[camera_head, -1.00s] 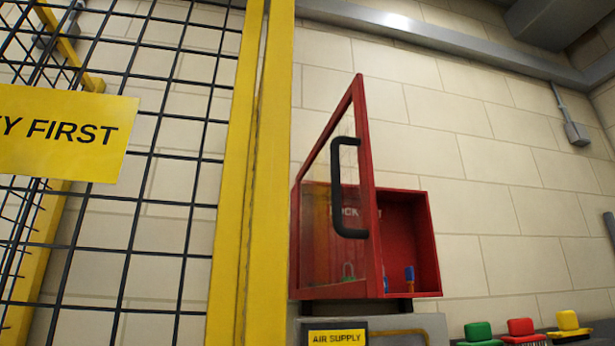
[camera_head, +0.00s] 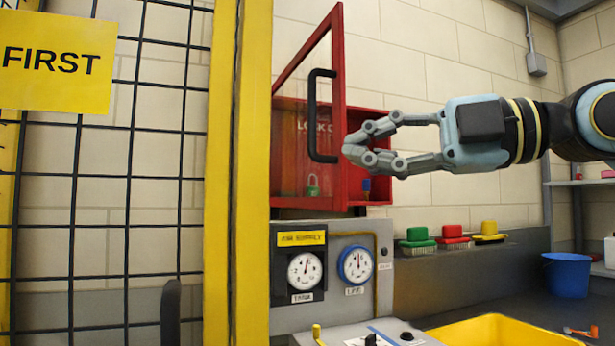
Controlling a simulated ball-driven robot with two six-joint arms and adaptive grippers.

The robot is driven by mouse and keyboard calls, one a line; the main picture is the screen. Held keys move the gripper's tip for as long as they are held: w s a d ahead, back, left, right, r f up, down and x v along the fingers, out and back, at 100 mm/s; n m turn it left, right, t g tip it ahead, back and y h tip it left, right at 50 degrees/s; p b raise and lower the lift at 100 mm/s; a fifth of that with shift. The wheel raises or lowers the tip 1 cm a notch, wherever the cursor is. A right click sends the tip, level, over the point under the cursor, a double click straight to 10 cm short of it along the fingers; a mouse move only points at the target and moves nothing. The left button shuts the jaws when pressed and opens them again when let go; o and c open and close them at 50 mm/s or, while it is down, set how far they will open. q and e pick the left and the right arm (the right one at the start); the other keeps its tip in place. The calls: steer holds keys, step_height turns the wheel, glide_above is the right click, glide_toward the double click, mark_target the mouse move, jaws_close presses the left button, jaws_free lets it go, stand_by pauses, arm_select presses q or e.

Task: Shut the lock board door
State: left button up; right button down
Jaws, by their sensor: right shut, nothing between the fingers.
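The lock board is a red box (camera_head: 376,211) on the wall. Its red-framed clear door (camera_head: 337,95) stands open, swung out toward me, hinged at the left. A black handle (camera_head: 312,118) is on the door's free edge side. A green padlock (camera_head: 313,187) and a blue padlock (camera_head: 366,186) show in or through the box. My right gripper (camera_head: 355,152) comes in from the right, shut and empty. Its fingertips are just right of the door's free edge and cover part of the box opening; I cannot tell whether they touch the door. My left gripper is out of view.
A yellow post (camera_head: 236,200) and black mesh fence stand close at the left. Below are a gauge panel (camera_head: 338,240), green (camera_head: 417,237), red and yellow brushes on a ledge, a yellow bin (camera_head: 500,330) and a blue bucket (camera_head: 567,274).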

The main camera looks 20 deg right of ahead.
step_height(320, 180, up, 4)
steer(key=s+n+y, duration=0.1)
steer(key=s+n, duration=0.1)
steer(key=shift+p+x, duration=5.2)
steer(key=shift+p, duration=0.7)
steer(key=shift+w+f, duration=0.1)
arm_select(q)
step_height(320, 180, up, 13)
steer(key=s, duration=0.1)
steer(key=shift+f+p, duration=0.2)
steer(key=shift+p, duration=0.2)
arm_select(e)
steer(key=shift+w+d, duration=0.2)
steer(key=shift+d, duration=0.7)
steer(key=shift+w+d, duration=0.2)
steer(key=shift+d, duration=0.7)
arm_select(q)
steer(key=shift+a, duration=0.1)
